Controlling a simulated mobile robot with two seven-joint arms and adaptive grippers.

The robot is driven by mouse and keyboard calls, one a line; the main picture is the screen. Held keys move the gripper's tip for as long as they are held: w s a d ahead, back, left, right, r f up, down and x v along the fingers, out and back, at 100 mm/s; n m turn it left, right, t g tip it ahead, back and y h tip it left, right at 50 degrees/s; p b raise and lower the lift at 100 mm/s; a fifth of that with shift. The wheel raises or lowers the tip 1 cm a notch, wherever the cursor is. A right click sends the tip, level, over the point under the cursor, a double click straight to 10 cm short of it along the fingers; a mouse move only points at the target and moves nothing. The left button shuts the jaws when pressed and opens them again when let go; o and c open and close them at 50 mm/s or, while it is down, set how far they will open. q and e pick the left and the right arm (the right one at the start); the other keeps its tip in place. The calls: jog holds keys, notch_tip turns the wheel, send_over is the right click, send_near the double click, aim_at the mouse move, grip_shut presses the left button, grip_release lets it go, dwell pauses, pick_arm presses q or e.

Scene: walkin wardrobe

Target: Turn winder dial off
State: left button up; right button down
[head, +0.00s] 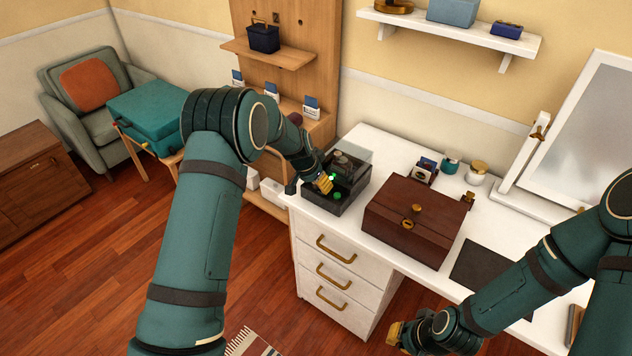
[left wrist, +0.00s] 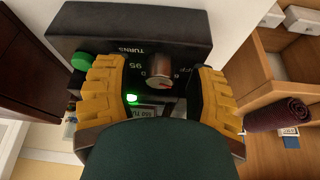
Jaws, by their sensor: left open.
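The winder (head: 352,190), a black box with a clear lid, stands at the left end of the white dressing table. Its front shows in the left wrist view (left wrist: 190,38), with the word TURNS and printed numbers. The winder dial (left wrist: 160,70) is a silver knob with a red mark.
A brown leather case (head: 415,222) stands right of the winder on the white table (head: 480,255). Small jars (head: 476,175), a dark mat (head: 485,268) and a mirror (head: 580,135) are further right. A wooden shelf unit (head: 285,85) rises behind left.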

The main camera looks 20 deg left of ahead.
pick_arm(q)
jog(key=shift+c, duration=0.5)
grip_shut()
jog(key=shift+n, duration=0.6)
jog(key=shift+o, duration=0.5)
grip_release()
